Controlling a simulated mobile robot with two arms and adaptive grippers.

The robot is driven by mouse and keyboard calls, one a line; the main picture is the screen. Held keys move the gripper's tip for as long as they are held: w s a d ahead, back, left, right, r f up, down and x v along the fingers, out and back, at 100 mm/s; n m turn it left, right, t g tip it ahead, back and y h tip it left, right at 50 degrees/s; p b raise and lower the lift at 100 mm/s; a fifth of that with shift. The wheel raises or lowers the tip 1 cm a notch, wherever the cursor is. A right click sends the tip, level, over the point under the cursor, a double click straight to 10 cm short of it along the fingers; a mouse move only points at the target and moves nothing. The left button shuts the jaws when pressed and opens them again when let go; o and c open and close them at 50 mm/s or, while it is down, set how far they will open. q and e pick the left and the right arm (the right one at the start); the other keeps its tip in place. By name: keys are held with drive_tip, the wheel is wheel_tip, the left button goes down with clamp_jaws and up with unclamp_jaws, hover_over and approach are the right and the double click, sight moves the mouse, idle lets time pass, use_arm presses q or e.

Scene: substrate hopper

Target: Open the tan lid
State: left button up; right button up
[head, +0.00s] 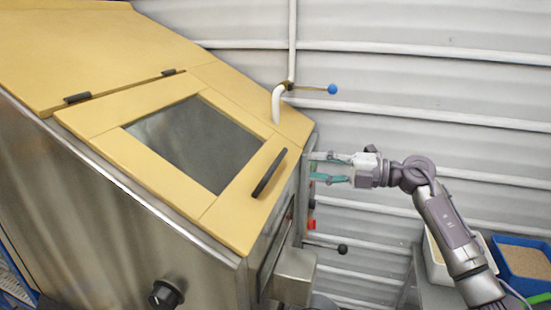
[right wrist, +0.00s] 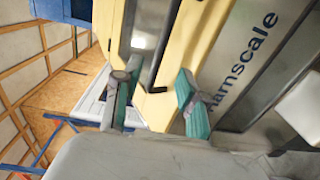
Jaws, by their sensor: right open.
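The tan lid (head: 232,215) lies shut and flush on the sloped top of the steel hopper (head: 125,235). It has a grey window (head: 195,143) and a black bar handle (head: 269,173) near its lower right edge. My right gripper (head: 318,168) is open and empty, to the right of the handle and apart from it, beside the hopper's right side. In the right wrist view, the dark handle (right wrist: 163,60) on the tan lid (right wrist: 195,25) shows beyond and between the two teal fingers (right wrist: 152,98). My left gripper is not in view.
A white pipe with a blue-knobbed lever (head: 310,88) rises from the tan top, above the right gripper. A black-knobbed lever (head: 341,249) sticks out below it. A white bin (head: 450,262) and a blue bin (head: 523,258) stand at lower right.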

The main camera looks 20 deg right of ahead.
sight(276, 161)
drive_tip(key=p+x, duration=0.1)
drive_tip(key=x, duration=0.3)
drive_tip(key=shift+w+a+r, duration=0.15)
drive_tip(key=shift+a, duration=0.2)
drive_tip(key=p+x, duration=0.1)
drive_tip(key=x, duration=0.3)
drive_tip(key=shift+w+a, duration=0.2)
drive_tip(key=shift+a, duration=0.05)
drive_tip(key=shift+w+a+p, duration=0.2)
drive_tip(key=shift+a+p, duration=0.05)
drive_tip(key=shift+p, duration=0.1)
drive_tip(key=shift+w+a+f, duration=0.25)
drive_tip(key=shift+a+f, duration=0.05)
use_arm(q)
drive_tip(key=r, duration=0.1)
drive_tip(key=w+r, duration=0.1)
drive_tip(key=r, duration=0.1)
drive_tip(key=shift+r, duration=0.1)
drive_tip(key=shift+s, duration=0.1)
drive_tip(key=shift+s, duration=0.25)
use_arm(e)
clamp_jaws()
